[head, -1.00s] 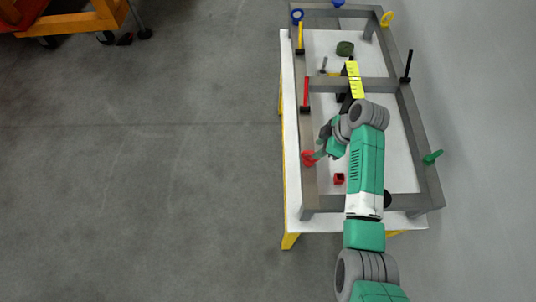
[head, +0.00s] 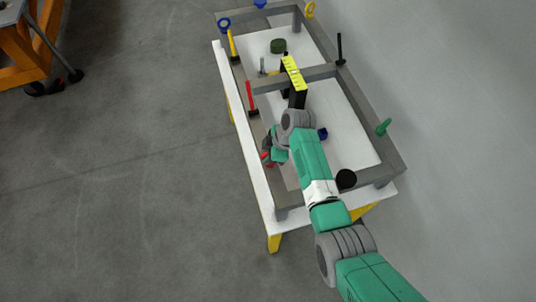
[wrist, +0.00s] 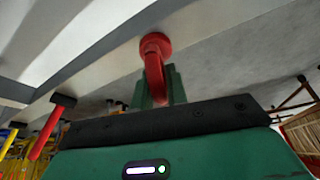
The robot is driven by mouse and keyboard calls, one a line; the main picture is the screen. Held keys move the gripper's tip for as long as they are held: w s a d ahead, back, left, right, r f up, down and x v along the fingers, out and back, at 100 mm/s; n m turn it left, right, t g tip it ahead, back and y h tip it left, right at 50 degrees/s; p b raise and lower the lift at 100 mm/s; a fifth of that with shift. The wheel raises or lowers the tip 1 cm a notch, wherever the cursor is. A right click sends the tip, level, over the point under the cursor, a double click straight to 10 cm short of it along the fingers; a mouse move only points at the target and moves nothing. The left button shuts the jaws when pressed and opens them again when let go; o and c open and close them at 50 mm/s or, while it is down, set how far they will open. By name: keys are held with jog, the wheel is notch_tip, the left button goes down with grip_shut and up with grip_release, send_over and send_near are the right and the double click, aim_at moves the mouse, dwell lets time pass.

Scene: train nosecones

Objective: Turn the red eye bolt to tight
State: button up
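The red eye bolt (wrist: 155,43) shows large in the wrist view, its round flange against the grey frame and its ring edge-on. The green fingers of my gripper (wrist: 160,88) lie close along both sides of the ring and look shut on it. In the head view the red eye bolt (head: 266,158) is mostly hidden by my gripper (head: 270,152), at the left rail of the frame. The bolt's threads are out of sight.
The grey frame (head: 360,95) lies on a white table (head: 262,200). A red-handled hammer (head: 250,97) and a yellow-handled hammer (head: 232,43) are along the left rail. A blue eye bolt (head: 224,23) and a green one (head: 383,127) are elsewhere on it. Open floor lies left.

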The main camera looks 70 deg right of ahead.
grip_shut()
jog(key=m+h+p, duration=0.1)
jog(key=m, duration=0.2)
jog(key=shift+r, duration=0.1)
jog(key=m+h+p, duration=0.1)
jog(key=m, duration=0.2)
jog(key=shift+d+m+h, duration=0.1)
jog(key=shift+m+h, duration=0.2)
jog(key=shift+m, duration=0.1)
jog(key=m+h+p, duration=0.1)
jog(key=m, duration=0.3)
jog(key=shift+d+h, duration=0.15)
jog(key=shift+h, duration=0.25)
jog(key=shift+d+m+g+h+p, duration=0.1)
jog(key=shift+m+g+h+p, duration=0.4)
jog(key=shift+m, duration=1.3)
jog(key=shift+s, duration=0.1)
